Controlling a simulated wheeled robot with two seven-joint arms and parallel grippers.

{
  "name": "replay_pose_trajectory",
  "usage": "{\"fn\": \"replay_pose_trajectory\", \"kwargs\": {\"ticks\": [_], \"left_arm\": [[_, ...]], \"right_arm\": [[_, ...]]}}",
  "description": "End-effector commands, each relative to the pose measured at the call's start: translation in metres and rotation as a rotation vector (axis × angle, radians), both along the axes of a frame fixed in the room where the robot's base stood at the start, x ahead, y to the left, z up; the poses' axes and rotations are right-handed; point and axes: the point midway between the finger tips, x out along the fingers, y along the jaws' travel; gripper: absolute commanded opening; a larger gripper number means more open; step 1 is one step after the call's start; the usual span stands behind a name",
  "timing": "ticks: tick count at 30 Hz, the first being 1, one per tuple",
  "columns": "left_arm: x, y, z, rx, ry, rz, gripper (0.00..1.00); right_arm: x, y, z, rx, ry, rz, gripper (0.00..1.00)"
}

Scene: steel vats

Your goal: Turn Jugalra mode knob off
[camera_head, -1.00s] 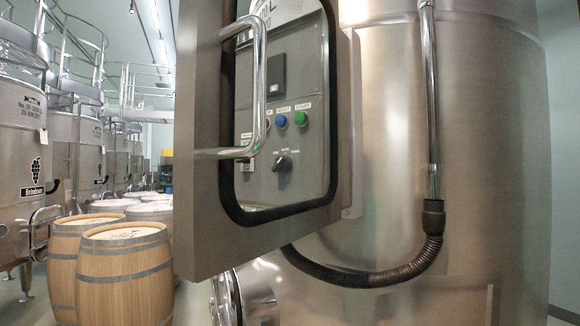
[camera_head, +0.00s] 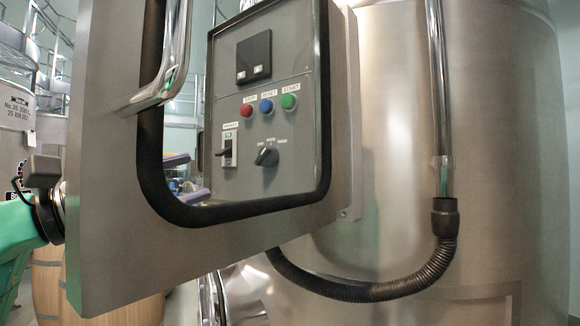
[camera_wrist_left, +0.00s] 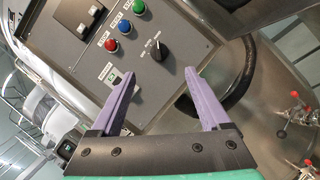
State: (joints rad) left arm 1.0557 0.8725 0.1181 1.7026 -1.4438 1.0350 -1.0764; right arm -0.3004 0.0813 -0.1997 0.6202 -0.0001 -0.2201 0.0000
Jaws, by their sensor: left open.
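The mode knob (camera_head: 266,156) is a black rotary knob with small labels above it, low on the grey control panel (camera_head: 300,190). In the left wrist view the knob (camera_wrist_left: 160,49) stands ahead of the fingers, a little beyond the gap between their tips. My left gripper (camera_wrist_left: 158,75) is open, with two purple fingers and nothing between them. In the head view its purple fingers (camera_head: 197,176) show through the door window, left of the knob and apart from it. I cannot read which label the knob points to. My right gripper is in no view.
A metal door (camera_head: 105,220) with a black-edged window and bar handle (camera_head: 172,75) stands open before the panel. Red (camera_head: 247,111), blue (camera_head: 266,106) and green (camera_head: 289,102) buttons sit above the knob, a switch (camera_head: 227,150) beside it. A steel vat (camera_head: 400,130) is behind.

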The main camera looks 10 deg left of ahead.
Motion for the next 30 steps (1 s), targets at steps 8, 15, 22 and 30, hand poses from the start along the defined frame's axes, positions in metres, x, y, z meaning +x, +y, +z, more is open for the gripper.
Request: {"fn": "replay_pose_trajectory", "kwargs": {"ticks": [8,15,22,30], "left_arm": [[0.041,-0.038,0.024,-0.008,0.006,-0.01,0.8],[0.085,-0.077,0.039,-0.01,0.008,-0.011,0.8],[0.104,-0.093,0.039,-0.009,0.007,-0.007,0.8],[0.104,-0.093,0.038,-0.01,0.008,-0.007,0.57]], "right_arm": [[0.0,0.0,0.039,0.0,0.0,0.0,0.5],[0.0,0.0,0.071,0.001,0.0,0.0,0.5],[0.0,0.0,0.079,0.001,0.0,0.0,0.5],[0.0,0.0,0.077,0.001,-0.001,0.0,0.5]]}}
